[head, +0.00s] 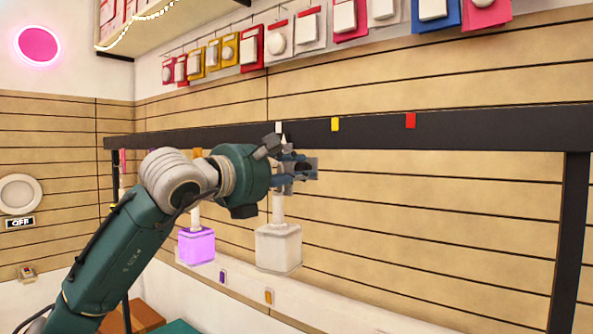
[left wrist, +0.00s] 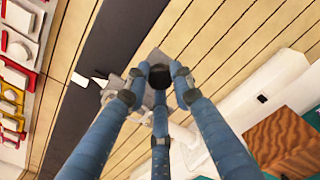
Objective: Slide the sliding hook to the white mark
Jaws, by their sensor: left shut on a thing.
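A long black rail (head: 360,132) crosses the wall. On its front are a white mark (head: 279,127), a yellow mark (head: 335,124) and a red mark (head: 410,120). My left gripper (head: 300,170) is just below the rail, near the white mark, shut on the grey sliding hook (head: 312,163). A pale cube lamp (head: 278,248) hangs below the gripper, its stem roughly under the white mark. In the left wrist view my fingers (left wrist: 160,80) close around a dark knob, and the white mark (left wrist: 80,79) shows close by on the rail. The gripper hides much of the hook. My right gripper is out of view.
A lit purple cube lamp (head: 196,246) hangs to the left, partly behind my arm. The rail's black post (head: 568,240) stands at the right. Small purple and orange tags (head: 268,296) are on the lower wall. Packaged goods (head: 350,18) hang above. The rail's right part is clear.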

